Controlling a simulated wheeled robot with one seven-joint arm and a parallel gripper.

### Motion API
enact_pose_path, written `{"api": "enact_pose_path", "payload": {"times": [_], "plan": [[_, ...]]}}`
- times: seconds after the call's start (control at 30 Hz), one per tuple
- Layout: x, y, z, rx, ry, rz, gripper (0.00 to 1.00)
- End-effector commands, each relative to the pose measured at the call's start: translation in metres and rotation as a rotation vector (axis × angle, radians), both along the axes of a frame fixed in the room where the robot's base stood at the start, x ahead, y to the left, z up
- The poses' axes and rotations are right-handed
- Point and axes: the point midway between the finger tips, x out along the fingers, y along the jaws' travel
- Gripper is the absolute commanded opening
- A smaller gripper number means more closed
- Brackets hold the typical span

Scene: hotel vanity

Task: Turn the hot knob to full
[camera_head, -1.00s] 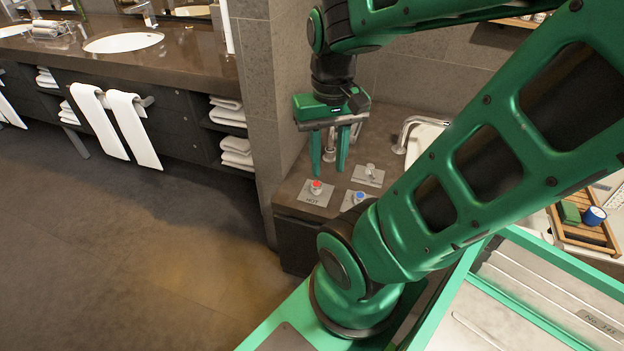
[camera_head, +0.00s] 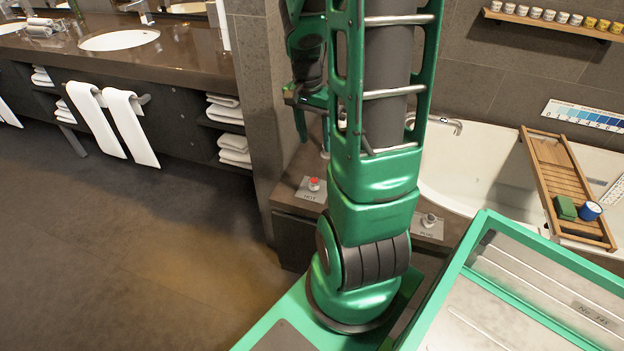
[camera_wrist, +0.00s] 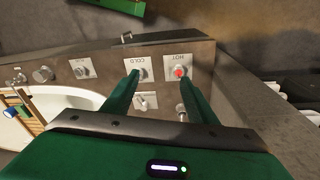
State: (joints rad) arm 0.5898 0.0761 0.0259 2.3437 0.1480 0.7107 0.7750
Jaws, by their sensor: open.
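The hot knob (camera_head: 314,184) is a small red-topped knob on a square plate marked HOT, on the dark counter. In the wrist view the hot knob (camera_wrist: 180,72) shows just beyond the tip of the right finger. My gripper (camera_wrist: 160,82) is open and empty above the counter, its fingers spread between the HOT and COLD plates. The left fingertip covers part of the COLD plate (camera_wrist: 144,64). In the head view my gripper (camera_head: 313,130) is partly hidden behind my arm, above and behind the hot knob. The cold knob is hidden there by my arm.
A plug knob (camera_head: 430,220) sits on the counter right of my arm. The bathtub (camera_head: 470,165) lies beyond, with a wooden tray (camera_head: 560,175) across it. A stone wall (camera_head: 250,90) stands left of the counter. A lever plate (camera_wrist: 146,101) shows between my fingers.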

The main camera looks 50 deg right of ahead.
Motion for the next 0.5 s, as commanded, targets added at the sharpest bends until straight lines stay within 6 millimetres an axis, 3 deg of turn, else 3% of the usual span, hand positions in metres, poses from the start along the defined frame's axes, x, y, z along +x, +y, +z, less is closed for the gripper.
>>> {"api": "enact_pose_path", "payload": {"times": [0.3,0.5], "plan": [[0.048,-0.056,-0.097,0.029,-0.053,-0.454,0.53],[0.065,-0.074,-0.141,0.057,-0.086,-0.651,0.53]]}}
